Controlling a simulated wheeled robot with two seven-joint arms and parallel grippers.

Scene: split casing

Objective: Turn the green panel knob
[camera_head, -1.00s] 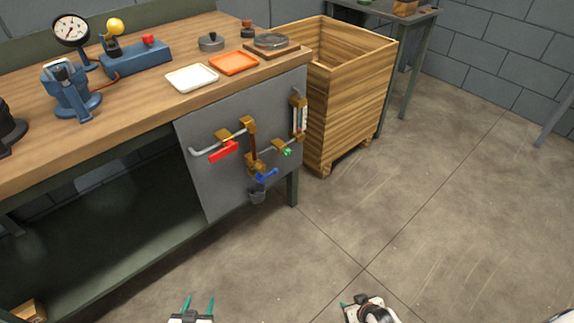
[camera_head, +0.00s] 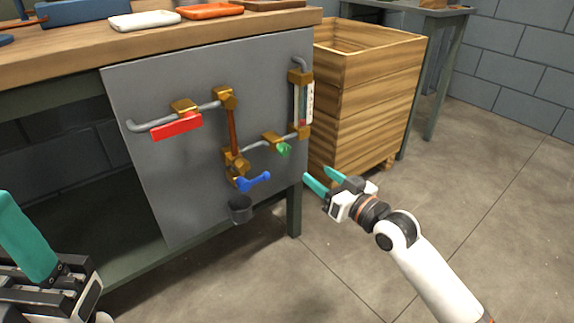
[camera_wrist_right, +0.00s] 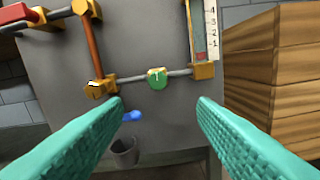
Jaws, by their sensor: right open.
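The green knob (camera_head: 284,149) sits on a short pipe on the grey panel (camera_head: 180,75), left of the gauge tube (camera_head: 302,100). In the right wrist view the green knob (camera_wrist_right: 157,78) lies ahead, between the two fingers in the picture. My right gripper (camera_head: 319,180) is open and empty, to the right of and below the knob, apart from it. Its teal fingers also show in the right wrist view (camera_wrist_right: 158,115). My left gripper shows only in part at the lower left of the head view, with one teal finger (camera_head: 27,240); its opening is unclear.
A red lever (camera_head: 177,127), a blue handle (camera_head: 253,182) and a small dark cup (camera_head: 240,209) are on the panel near the knob. A wooden crate (camera_head: 370,90) stands just right of the panel. The bench top (camera_head: 80,48) overhangs above. Open floor lies at the right.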

